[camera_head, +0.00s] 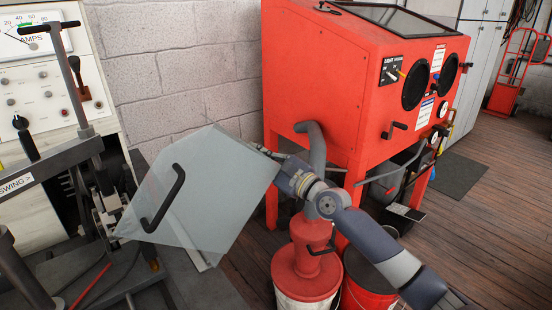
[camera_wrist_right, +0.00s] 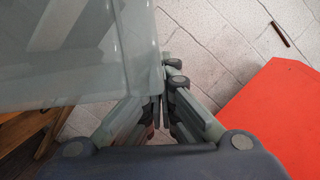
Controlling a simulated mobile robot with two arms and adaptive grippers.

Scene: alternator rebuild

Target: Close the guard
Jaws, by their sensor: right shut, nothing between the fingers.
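The guard (camera_head: 228,192) is a clear panel with a black bar handle (camera_head: 163,198), in the middle left of the head view. It stands tilted, out to the right of the test bench (camera_head: 40,205). My right gripper (camera_head: 258,149) is at the guard's upper right edge, away from the handle; its tips are partly hidden. In the right wrist view the guard (camera_wrist_right: 60,50) fills the upper left, and my right gripper (camera_wrist_right: 164,78) is shut and empty right beside its edge. I cannot tell if they touch. My left gripper is not in view.
A red blast cabinet (camera_head: 325,85) stands behind and to the right of my right arm. A red-lidded bucket (camera_head: 305,270) and a second red bucket (camera_head: 365,285) are below the arm. A block wall (camera_head: 170,70) is behind the guard. Open wooden floor (camera_head: 490,220) lies at the right.

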